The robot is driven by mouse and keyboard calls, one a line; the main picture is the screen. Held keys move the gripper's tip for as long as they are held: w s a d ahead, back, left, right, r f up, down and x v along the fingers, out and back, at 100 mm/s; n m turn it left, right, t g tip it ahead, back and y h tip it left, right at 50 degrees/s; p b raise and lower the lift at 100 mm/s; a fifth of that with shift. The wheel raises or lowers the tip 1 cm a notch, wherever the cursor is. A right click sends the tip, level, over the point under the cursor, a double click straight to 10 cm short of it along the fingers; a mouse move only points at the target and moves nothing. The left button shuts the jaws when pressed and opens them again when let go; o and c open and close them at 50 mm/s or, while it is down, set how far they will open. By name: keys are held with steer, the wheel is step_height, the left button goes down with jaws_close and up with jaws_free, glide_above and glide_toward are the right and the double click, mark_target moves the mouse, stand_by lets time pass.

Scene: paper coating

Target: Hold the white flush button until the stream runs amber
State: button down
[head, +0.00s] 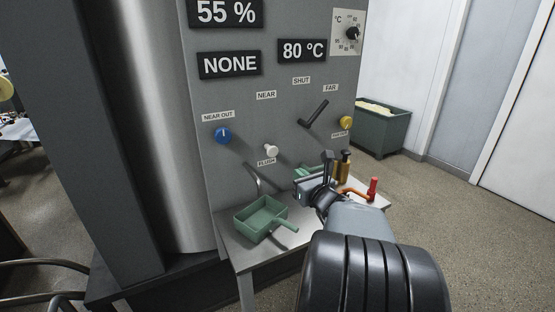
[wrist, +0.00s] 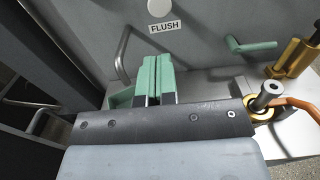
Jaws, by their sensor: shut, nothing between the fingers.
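The white flush button (head: 271,150) sticks out of the grey panel just above its FLUSH label. It also shows at the top edge of the wrist view (wrist: 160,7), partly cut off. My gripper (head: 303,172) is in front of the panel, to the right of the button and lower. In the wrist view its green fingertips (wrist: 157,75) are together and empty, below the FLUSH label and apart from the button. A bent metal spout (head: 258,178) comes out of the panel below the button. I see no stream from it.
A green pan (head: 262,217) sits on the metal shelf (head: 235,248) below the spout. The panel has a blue knob (head: 223,135), a yellow knob (head: 346,123), a black lever (head: 313,113) and displays reading 55 %, NONE and 80 °C.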

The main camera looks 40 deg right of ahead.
mark_target(273, 153)
stand_by(0.3)
steer(key=w, duration=0.4)
steer(key=w+d, duration=0.1)
steer(key=w, duration=0.9)
steer(key=shift+d+p, duration=0.3)
steer(key=shift+d, duration=0.1)
